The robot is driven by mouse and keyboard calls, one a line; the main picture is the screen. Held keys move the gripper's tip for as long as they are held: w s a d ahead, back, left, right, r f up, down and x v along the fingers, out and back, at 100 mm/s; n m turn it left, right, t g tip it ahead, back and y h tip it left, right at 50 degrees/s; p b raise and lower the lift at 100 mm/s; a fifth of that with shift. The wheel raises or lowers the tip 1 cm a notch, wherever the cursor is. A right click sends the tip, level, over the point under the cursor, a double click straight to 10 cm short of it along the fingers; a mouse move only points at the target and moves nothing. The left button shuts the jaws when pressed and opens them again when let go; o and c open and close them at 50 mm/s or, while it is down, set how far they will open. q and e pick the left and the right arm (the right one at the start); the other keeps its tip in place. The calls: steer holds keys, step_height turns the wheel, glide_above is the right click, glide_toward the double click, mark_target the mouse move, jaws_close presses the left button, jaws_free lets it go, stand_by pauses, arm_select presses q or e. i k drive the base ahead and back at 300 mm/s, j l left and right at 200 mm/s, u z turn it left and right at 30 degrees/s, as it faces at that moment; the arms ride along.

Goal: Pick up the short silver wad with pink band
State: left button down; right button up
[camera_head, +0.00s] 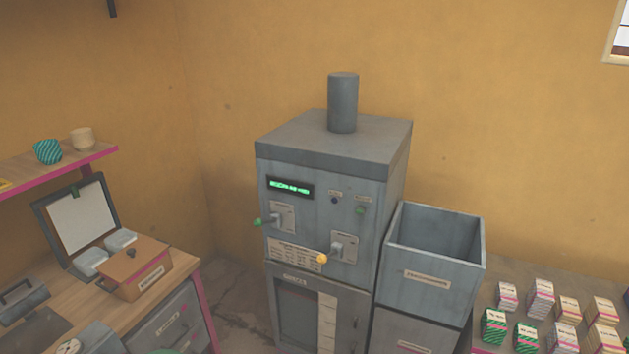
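Several small banded wads stand in two rows on the table at the lower right. A short pale wad with pink on it (507,296) stands at the back left of the group; it may be the silver one with the pink band, but it is too small to be sure. A taller pink-and-white wad (541,298) stands beside it, and a green-striped wad (494,325) stands in front of it. Neither of my grippers is in view.
A grey press machine (335,210) stands in the middle, with an open grey bin (430,280) between it and the wads' table (510,268).

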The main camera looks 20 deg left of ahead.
mark_target(505, 293)
steer(key=i+l+z, duration=0.55)
steer(key=i, duration=0.5)
steer(key=l, duration=0.1)
